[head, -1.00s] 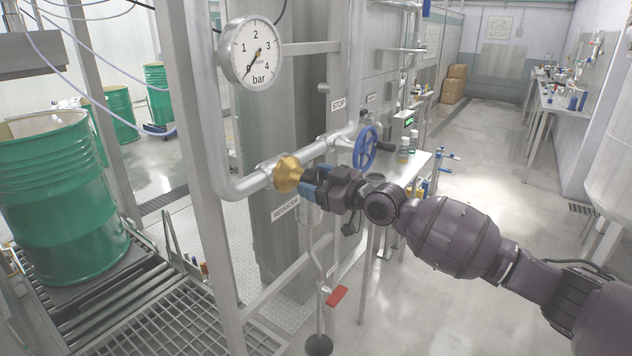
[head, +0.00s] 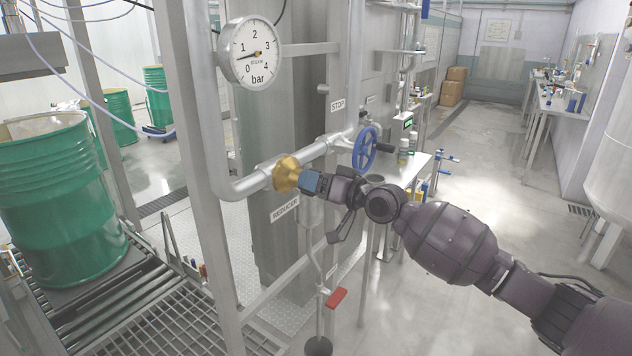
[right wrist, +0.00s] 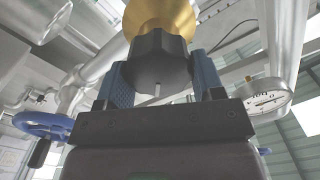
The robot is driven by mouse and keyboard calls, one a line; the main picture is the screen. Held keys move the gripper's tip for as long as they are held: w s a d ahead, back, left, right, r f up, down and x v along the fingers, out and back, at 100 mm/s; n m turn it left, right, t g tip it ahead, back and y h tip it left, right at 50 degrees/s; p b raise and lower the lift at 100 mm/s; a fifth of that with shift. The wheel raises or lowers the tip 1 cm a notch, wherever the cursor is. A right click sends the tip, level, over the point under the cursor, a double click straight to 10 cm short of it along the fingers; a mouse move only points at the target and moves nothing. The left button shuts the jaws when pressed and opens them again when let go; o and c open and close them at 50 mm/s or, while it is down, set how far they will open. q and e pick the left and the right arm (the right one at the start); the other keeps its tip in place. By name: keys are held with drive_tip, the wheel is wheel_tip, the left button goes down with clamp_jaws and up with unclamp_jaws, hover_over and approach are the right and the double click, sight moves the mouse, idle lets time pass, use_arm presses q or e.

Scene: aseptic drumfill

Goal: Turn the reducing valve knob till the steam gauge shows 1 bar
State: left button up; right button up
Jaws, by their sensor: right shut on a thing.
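The brass reducing valve (head: 286,175) sits on the grey pipe above a REDUCER label (head: 284,208). My right gripper (head: 307,181) is at its front. In the right wrist view, the blue fingers are shut on the black valve knob (right wrist: 158,62), one on each side, with the brass body (right wrist: 160,16) behind it. The knob is largely hidden by the gripper in the head view. The round steam gauge (head: 250,54), marked in bar, has its needle between 0 and 1. The gauge also shows edge-on in the right wrist view (right wrist: 266,98). My left gripper is not in view.
A blue handwheel (head: 365,149) is on the same pipe, right of the valve, near a STOP label (head: 337,105). A red-handled lever (head: 337,297) is below. A grey upright post (head: 196,150) and a green drum (head: 60,200) stand left. The floor at right is open.

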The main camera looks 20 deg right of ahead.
drive_tip(key=m, duration=0.2)
drive_tip(key=shift+d+m, duration=0.1)
drive_tip(key=shift+m, duration=0.2)
drive_tip(key=shift+m+p, duration=0.3)
drive_tip(key=o, duration=0.9)
drive_tip(key=b+v, duration=0.2)
drive_tip(key=v, duration=0.8)
drive_tip(key=shift+s+d, duration=0.3)
